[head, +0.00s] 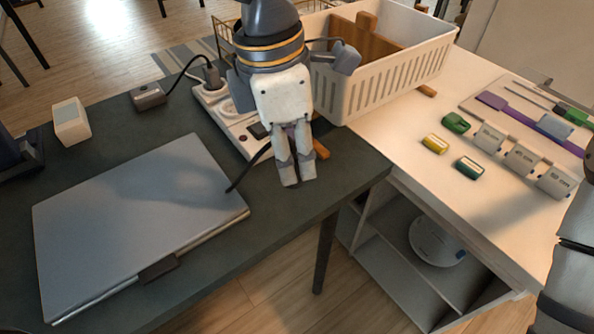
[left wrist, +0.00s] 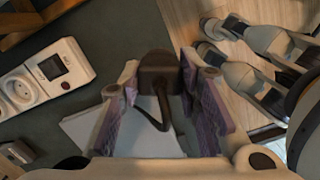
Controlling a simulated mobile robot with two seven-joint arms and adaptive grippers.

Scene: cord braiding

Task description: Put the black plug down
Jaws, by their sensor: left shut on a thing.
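My left gripper (head: 292,184) points down near the front edge of the dark desk, beside the power strip (head: 214,98). In the left wrist view its fingers (left wrist: 160,88) are shut on the black plug (left wrist: 158,66), which sits between the pads with its cord looping down. In the head view the fingers hide the plug; a black cord (head: 247,172) runs from them to the laptop's right edge. The power strip also shows in the left wrist view (left wrist: 72,68). My right gripper (left wrist: 207,40) appears partly in the left wrist view; its opening is unclear.
A closed grey laptop (head: 140,220) covers much of the desk. Another plug (head: 211,76) stands in the strip, wired to a dark adapter (head: 148,96). A white basket (head: 385,75) stands behind my gripper. Bare desk (head: 345,178) lies right of the gripper.

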